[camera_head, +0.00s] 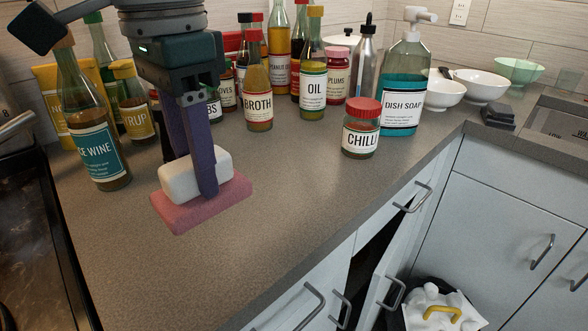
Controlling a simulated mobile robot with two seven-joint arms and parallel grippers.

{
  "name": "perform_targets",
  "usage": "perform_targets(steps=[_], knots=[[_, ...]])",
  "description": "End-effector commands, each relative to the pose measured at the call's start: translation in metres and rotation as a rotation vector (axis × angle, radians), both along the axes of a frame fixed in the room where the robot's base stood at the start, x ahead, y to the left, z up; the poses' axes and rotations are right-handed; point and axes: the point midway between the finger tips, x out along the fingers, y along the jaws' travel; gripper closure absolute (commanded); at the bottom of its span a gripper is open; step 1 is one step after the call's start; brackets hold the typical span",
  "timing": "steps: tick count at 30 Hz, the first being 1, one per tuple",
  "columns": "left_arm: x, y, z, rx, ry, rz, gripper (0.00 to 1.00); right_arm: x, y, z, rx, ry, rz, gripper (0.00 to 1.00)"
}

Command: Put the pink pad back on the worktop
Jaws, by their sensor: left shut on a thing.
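The pink pad (190,212) is a flat pink slab with a rounded white block (181,181) on top. It is over the left part of the grey worktop (262,215), low down; I cannot tell whether it touches the surface. My left gripper (194,176) points down from above and is shut on the pad by its white upper part. One purple finger shows in front of the white block; the other is mostly hidden behind it. My right gripper is not in view.
A rice wine bottle (92,140) stands close left of the pad. Several bottles line the back, with broth (258,95) nearest. A chilli jar (361,138) and dish soap (402,90) stand right. The stove (30,240) is at far left. The front worktop is clear.

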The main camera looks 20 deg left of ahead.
Motion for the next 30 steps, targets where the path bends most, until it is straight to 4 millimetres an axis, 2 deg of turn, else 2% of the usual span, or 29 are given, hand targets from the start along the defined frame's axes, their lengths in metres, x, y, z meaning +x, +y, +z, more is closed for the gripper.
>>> perform_targets(steps=[1,4,11,18,29,30], knots=[[-0.001,0.0,-0.016,0.001,0.004,0.002,1.0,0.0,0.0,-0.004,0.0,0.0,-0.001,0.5],[-0.001,0.0,-0.038,0.0,0.002,0.001,1.0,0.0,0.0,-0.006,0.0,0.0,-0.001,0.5],[0.0,0.0,-0.061,-0.001,0.0,0.001,1.0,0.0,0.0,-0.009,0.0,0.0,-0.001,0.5],[0.0,0.0,-0.096,-0.001,0.001,0.0,1.0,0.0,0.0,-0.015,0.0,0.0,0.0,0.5],[0.0,0.0,-0.099,-0.001,-0.001,0.0,1.0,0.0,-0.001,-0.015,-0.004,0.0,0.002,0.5],[0.0,0.0,-0.099,-0.001,-0.002,0.0,0.54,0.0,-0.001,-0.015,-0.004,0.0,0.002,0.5]])
